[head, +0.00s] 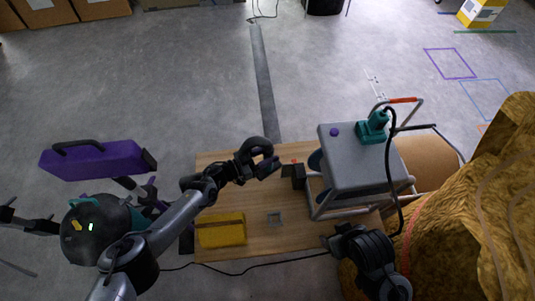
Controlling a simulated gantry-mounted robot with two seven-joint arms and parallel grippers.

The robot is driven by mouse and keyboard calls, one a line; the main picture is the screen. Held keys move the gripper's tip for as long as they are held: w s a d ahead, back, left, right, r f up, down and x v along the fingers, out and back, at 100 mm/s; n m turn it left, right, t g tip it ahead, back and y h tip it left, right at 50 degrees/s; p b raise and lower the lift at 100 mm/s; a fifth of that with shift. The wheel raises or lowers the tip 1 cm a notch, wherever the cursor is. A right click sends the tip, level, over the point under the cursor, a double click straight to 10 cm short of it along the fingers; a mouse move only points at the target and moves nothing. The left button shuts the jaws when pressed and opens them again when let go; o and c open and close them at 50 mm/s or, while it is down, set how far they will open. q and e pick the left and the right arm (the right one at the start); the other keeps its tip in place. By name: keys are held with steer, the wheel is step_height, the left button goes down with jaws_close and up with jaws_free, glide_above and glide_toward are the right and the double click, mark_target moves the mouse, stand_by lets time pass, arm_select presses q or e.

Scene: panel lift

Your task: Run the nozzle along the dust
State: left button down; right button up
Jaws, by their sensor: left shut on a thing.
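My left gripper (270,165) is over the wooden tabletop, left of a grey box-shaped unit. It is shut on a small dark thing (293,171) with a reddish top edge; I cannot tell whether this is the nozzle. My dark right arm is at the bottom, below the grey unit; its fingers are not clear. No dust can be made out on the wooden tabletop (240,195). The grey unit (345,150) carries a teal device (373,127) with a black hose (391,170) hanging down its right side.
A purple case (90,159) is at the left. A brown-gold mound (475,210) fills the right side. A dark strip (263,80) runs along the open floor.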

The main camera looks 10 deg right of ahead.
arm_select(q)
steer(key=shift+r+p, duration=0.6)
steer(key=shift+r, duration=0.35)
